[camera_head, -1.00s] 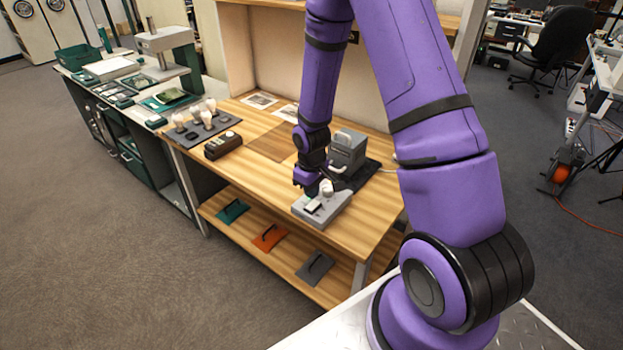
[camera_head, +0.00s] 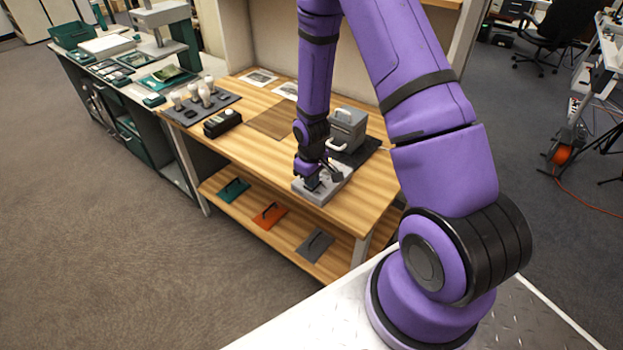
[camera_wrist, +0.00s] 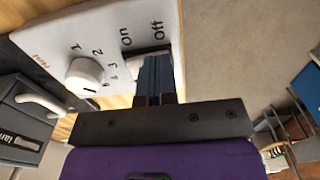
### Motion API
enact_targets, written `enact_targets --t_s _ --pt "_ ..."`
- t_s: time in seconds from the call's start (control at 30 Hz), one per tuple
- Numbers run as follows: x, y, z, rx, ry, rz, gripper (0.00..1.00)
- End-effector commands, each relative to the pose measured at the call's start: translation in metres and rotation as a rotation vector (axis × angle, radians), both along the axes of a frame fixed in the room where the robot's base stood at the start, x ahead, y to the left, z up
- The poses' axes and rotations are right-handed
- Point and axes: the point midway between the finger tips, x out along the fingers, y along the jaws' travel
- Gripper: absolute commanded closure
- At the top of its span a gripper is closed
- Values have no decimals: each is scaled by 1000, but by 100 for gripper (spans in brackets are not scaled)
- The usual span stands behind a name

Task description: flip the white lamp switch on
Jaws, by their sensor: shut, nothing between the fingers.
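A light grey control box (camera_head: 324,194) sits near the front edge of the wooden bench. In the wrist view its panel (camera_wrist: 90,30) carries the words "on" and "off", and the white lamp switch (camera_wrist: 133,66) shows only in part beside my fingers. My gripper (camera_wrist: 155,62) is shut and empty, with its tips at the panel by the switch, just below the "off" label. The fingers hide much of the switch, so its position and any contact cannot be told. In the head view my gripper (camera_head: 311,184) is down at the box.
A white numbered dial (camera_wrist: 84,77) is on the same panel. A grey handled box (camera_head: 346,130) stands close behind on a dark mat. A dark block (camera_head: 222,123) and a tray of white bulbs (camera_head: 232,98) lie left. Bare bench lies between.

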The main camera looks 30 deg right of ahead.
Motion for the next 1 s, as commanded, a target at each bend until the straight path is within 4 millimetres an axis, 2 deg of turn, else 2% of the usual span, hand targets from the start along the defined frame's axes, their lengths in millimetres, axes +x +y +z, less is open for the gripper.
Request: enact_targets --t_s 0.27,0.63,1.0 --pt "0 -2 -1 0 2 -1 100" --pt "5 -14 4 0 1 -1 100" --pt "5 -14 6 0 1 0 100"
